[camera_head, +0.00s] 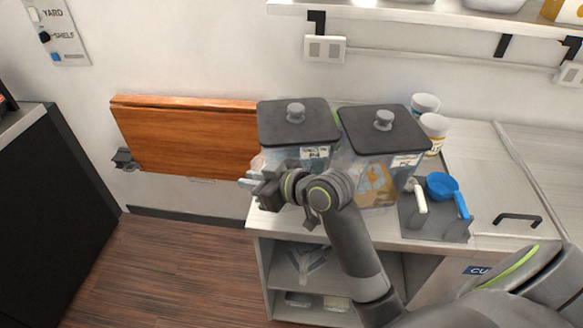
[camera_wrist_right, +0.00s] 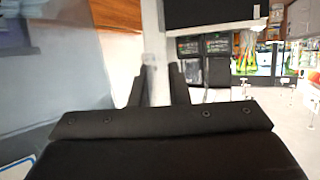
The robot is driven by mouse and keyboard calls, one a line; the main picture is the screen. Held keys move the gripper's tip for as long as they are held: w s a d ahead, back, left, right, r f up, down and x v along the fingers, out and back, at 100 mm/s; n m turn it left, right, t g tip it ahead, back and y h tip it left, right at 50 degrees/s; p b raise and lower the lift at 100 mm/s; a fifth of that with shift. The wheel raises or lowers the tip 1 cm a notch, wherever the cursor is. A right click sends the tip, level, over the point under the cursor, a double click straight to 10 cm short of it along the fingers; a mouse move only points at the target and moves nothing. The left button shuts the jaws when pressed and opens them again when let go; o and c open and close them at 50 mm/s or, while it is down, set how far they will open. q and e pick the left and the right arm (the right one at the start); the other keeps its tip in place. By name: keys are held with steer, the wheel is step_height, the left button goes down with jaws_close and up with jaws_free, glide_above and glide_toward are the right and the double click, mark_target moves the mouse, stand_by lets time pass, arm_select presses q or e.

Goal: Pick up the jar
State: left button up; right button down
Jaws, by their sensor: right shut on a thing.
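Two clear jars with dark square lids and round grey knobs stand side by side on the counter: the left jar (camera_head: 314,152) and the right jar (camera_head: 377,172), which has brown contents. My right gripper (camera_head: 251,183) is at the left front side of the left jar, and my forearm hides part of that jar. In the right wrist view the fingers (camera_wrist_right: 157,85) are shut on a narrow pale upright piece (camera_wrist_right: 151,82), seemingly a handle on the left jar's side. The jar looks upright; I cannot tell whether its base touches the counter. My left gripper is not in view.
A grey holder (camera_head: 436,222) with a blue scoop (camera_head: 440,186) stands right of the jars. A wooden folding board (camera_head: 185,138) is on the wall to the left. A shelf (camera_head: 440,14) runs above.

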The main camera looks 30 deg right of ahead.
stand_by(0.7)
step_height(320, 180, up, 14)
steer(key=p, duration=0.3)
steer(key=shift+f, duration=0.25)
stand_by(1.0)
steer(key=shift+w, duration=0.1)
